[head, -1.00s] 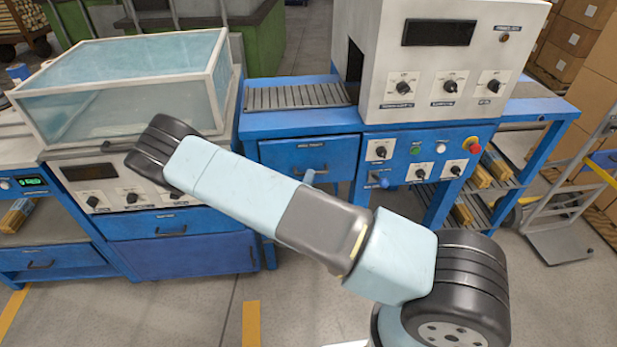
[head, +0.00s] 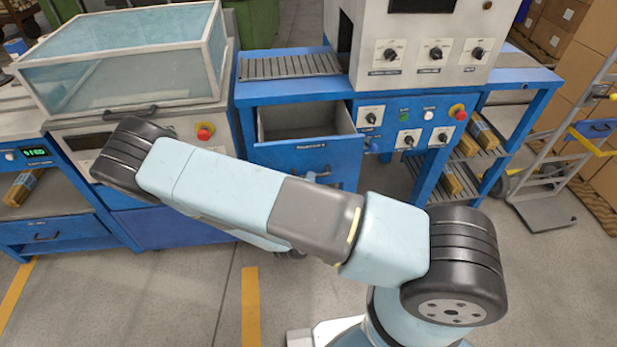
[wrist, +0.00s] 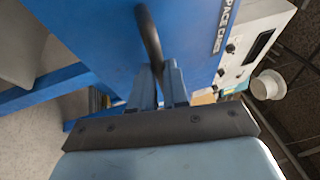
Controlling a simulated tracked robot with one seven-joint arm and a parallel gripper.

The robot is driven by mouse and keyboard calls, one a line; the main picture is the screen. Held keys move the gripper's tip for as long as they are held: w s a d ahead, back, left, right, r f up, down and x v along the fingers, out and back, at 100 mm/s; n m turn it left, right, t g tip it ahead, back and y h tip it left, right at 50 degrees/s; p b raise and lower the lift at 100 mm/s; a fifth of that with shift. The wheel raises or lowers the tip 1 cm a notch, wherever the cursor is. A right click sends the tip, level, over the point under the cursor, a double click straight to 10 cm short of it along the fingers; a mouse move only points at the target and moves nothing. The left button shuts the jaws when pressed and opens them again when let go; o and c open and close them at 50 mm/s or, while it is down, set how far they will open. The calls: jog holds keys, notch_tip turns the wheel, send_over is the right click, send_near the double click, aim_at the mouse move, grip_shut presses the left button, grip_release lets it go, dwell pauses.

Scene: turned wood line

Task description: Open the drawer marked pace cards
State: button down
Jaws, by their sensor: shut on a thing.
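The blue drawer (head: 275,157) below the roller bed stands pulled out, and its grey inside shows empty from above. In the wrist view, the blue drawer front (wrist: 100,35) bears the label "PACE CARDS" (wrist: 226,24), seen sideways. Its dark bar handle (wrist: 148,35) runs down between my fingers. My gripper (wrist: 159,70) is shut on this handle. In the head view my own arm crosses in front of the drawer's lower part and hides most of my gripper.
A grey-white control cabinet (head: 420,45) with knobs stands right of the drawer, above a blue panel with a red button (head: 457,113). A clear-walled case (head: 120,65) stands at left. A hand truck (head: 560,160) is at right. Floor in front is open.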

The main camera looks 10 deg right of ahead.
jog(key=shift+s+f, duration=0.15)
jog(key=shift+s, duration=0.15)
jog(key=c, duration=1.1)
grip_release()
jog(key=shift+w, duration=0.1)
jog(key=v, duration=1.3)
jog(key=shift+s+a, duration=0.1)
jog(key=shift+s, duration=0.25)
